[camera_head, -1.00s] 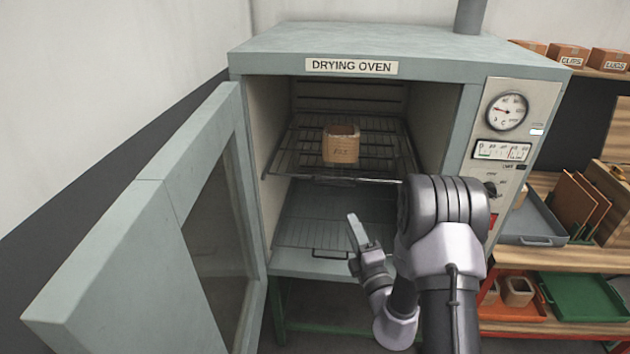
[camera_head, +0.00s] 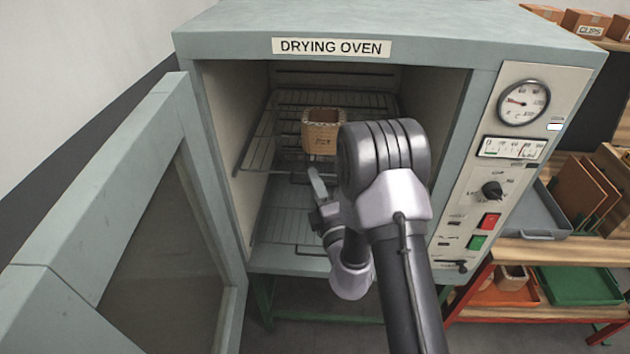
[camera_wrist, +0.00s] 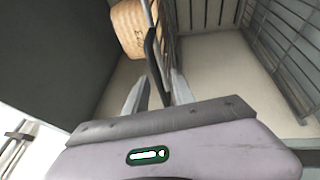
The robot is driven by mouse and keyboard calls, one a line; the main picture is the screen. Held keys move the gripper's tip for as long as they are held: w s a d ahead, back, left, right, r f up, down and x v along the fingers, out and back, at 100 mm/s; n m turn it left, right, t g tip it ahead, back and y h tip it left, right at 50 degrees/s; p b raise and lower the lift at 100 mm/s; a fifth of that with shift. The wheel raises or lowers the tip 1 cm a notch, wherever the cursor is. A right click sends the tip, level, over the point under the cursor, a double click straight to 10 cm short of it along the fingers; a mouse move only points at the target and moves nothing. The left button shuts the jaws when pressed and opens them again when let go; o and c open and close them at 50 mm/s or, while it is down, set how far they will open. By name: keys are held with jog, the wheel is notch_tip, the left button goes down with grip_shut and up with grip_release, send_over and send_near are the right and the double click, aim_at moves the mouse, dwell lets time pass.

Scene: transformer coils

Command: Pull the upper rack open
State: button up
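The upper rack (camera_head: 262,132) is a dark wire shelf inside the open drying oven (camera_head: 320,262). A tan box-like container (camera_head: 322,130) stands on it and also shows in the wrist view (camera_wrist: 130,28). My gripper (camera_head: 318,178) is at the oven mouth, by the rack's front edge. In the wrist view, my gripper's two fingers (camera_wrist: 158,90) are spread apart. The rack's dark front bar (camera_wrist: 152,52) runs down between them. I cannot tell whether either finger touches it. My arm hides the right part of the rack's front in the head view.
The oven door (camera_head: 110,235) stands wide open on the left. A lower rack (camera_head: 290,228) lies below in the oven. The control panel (camera_head: 500,165) is on the right. Shelves with trays, such as a green tray (camera_head: 578,286), stand farther right.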

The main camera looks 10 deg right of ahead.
grip_shut()
